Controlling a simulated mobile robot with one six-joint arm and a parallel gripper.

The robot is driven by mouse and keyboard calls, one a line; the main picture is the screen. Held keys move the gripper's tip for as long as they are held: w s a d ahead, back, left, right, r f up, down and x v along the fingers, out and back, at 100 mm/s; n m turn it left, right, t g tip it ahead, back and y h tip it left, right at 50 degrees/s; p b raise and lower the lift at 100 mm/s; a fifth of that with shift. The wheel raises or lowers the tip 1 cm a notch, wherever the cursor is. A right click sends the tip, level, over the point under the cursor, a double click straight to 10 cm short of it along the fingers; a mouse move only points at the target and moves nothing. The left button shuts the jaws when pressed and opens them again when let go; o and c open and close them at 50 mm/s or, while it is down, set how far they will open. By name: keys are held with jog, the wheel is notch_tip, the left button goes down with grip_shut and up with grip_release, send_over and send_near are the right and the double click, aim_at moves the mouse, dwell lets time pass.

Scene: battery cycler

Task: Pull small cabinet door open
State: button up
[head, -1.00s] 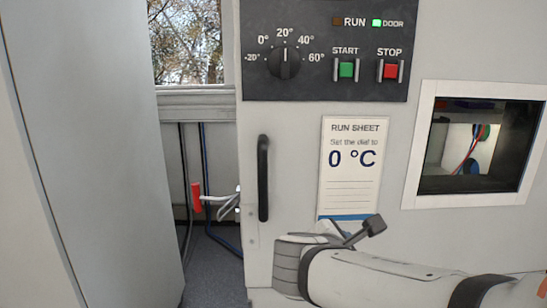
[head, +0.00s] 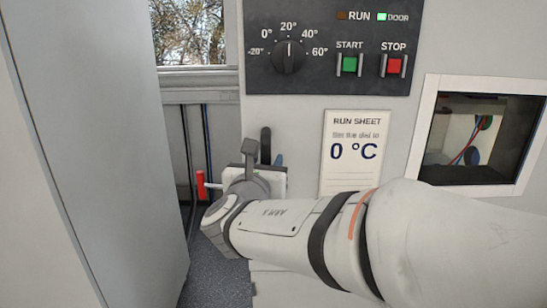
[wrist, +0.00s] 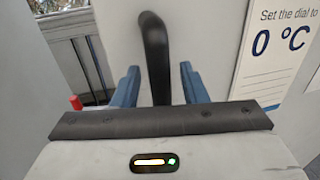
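The small cabinet door (head: 295,135) is a pale grey panel. Its black vertical bar handle (head: 265,143) is near the left edge, with its lower part hidden by my gripper (head: 264,165) in the head view. In the wrist view the handle (wrist: 157,55) stands between the two blue fingers of my gripper (wrist: 160,83). The fingers are open, with a gap on each side of the handle. The door looks closed, flush with the front.
Above is a black panel with a dial (head: 289,56), green start button (head: 349,64) and red stop button (head: 394,66). A run sheet (head: 352,150) and a window (head: 470,145) are to the right. A grey cabinet (head: 95,150) stands at left, beside a narrow gap.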

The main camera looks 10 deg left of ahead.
jog(key=shift+w, duration=0.3)
grip_shut()
dwell(0.3)
